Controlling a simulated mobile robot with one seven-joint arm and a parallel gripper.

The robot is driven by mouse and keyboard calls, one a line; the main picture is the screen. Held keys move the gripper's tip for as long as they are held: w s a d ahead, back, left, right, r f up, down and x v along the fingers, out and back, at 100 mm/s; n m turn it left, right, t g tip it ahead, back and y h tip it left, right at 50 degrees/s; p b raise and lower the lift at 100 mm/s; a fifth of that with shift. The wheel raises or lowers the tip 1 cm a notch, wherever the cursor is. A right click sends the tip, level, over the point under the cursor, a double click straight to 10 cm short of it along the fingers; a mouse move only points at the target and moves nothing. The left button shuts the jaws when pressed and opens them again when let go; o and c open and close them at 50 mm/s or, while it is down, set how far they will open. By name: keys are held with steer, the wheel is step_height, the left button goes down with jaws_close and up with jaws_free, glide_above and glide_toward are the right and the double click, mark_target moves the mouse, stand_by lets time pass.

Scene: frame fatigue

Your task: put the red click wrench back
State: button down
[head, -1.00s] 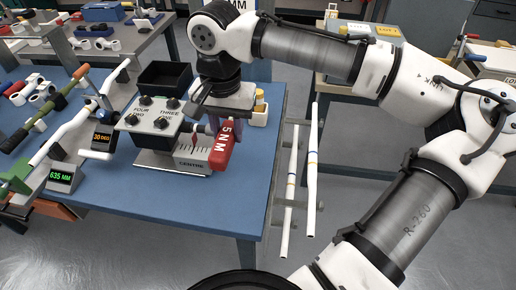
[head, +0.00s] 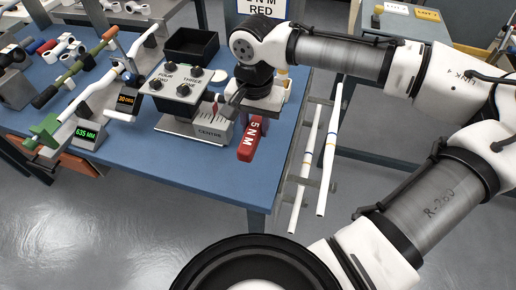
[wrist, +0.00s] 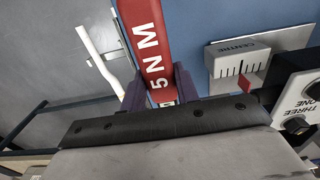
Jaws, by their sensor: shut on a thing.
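The red click wrench (head: 252,139), marked 5 N M, is at the right side of the blue table, just right of the gauge block marked CENTRE (head: 209,133). My gripper (wrist: 158,88) is shut on it, with one dark purple finger on each side in the wrist view. The red handle (wrist: 147,30) points away from my gripper there. The arm hides the wrench's other end in the head view. I cannot tell whether the wrench touches the table. A sign reading 5 N M RED (head: 262,8) stands behind my gripper.
A grey box with knobs (head: 175,83) and a black open bin (head: 192,45) stand left of my gripper. Digital readouts (head: 87,134) and bars lie further left. White rods (head: 328,160) hang off the table's right edge. Bare blue table lies in front of the gauge block.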

mark_target(256, 165)
step_height(256, 165, down, 13)
steer(key=shift+r+p, duration=0.1)
steer(key=shift+p, duration=0.6)
steer(key=shift+f, duration=0.25)
steer(key=c, duration=1)
jaws_free()
steer(key=shift+c, duration=0.2)
steer(key=shift+b, duration=0.35)
steer(key=r+b, duration=0.1)
steer(key=r, duration=1.3)
steer(key=shift+s+b, duration=0.2)
steer(key=shift+b, duration=0.15)
